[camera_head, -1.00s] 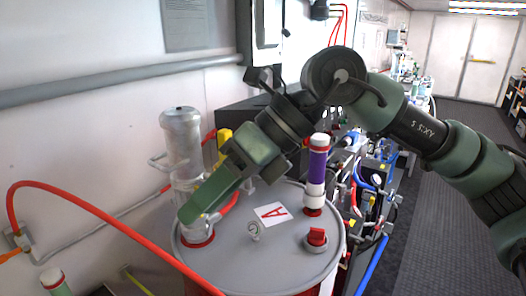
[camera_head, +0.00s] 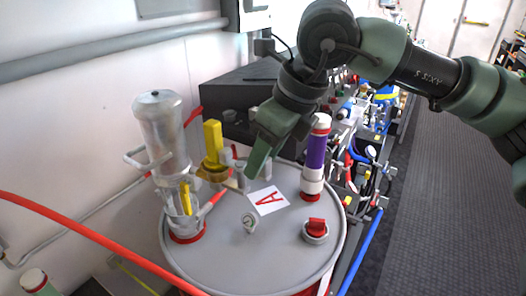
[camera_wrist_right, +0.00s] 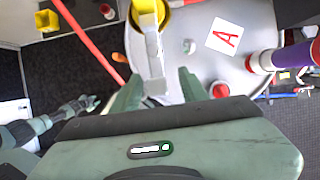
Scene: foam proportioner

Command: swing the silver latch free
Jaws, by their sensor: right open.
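A silver latch (camera_wrist_right: 152,52) runs down from a yellow ring in the wrist view, its lower end reaching between my fingers. In the head view, a silver piece (camera_head: 239,168) that seems to be this latch stands beside the yellow handle (camera_head: 213,143), partly behind my fingers. My right gripper (camera_head: 259,160) points down over the drum lid; in the wrist view its fingers (camera_wrist_right: 160,90) are apart, one each side of the latch end. Contact cannot be told. An arm that looks like my left one (camera_wrist_right: 60,115) shows at lower left in the wrist view; its jaws are too small to read.
The grey drum lid (camera_head: 275,262) carries a clear cylinder (camera_head: 163,130), a purple-banded tube (camera_head: 315,158), a red knob (camera_head: 316,228), a small gauge (camera_head: 249,222) and a label A (camera_head: 267,201). A red hose (camera_head: 90,236) crosses in front. A dark box (camera_head: 235,95) stands behind.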

